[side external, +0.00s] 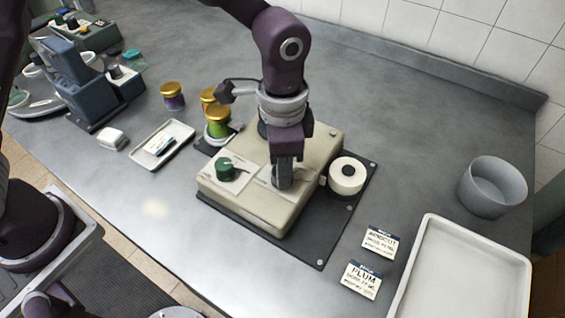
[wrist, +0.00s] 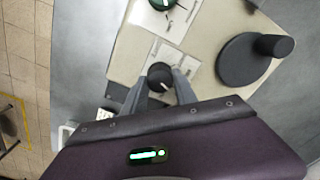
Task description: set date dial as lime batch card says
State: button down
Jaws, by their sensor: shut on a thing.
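The beige machine (side external: 245,205) stands on a dark base plate in the middle of the bench. My gripper (side external: 282,183) points down at its top, and its fingers are shut around a small dark dial knob. In the wrist view the knob (wrist: 160,76) sits between the fingertips (wrist: 167,82), with a light pointer mark on it. A pale printed plate lies under it, its markings too small to read. A green knob (side external: 226,168) is on the same machine, to the left.
Gold-lidded jars, one green (side external: 217,123) and one purple (side external: 173,101), stand behind left. A white roll (side external: 347,176) is right of the machine. Apricot (side external: 379,242) and plum (side external: 361,279) cards lie front right, near a large white tray (side external: 431,225) and grey bowl (side external: 492,188).

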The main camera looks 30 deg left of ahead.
jog(key=n, duration=0.3)
jog(key=shift+n, duration=0.3)
jog(key=shift+w+n, duration=0.1)
jog(key=shift+n, duration=1.7)
jog(key=c, duration=1)
grip_release()
jog(key=shift+o, duration=0.2)
notch_tip(320, 180, up, 7)
jog(key=shift+r, duration=0.1)
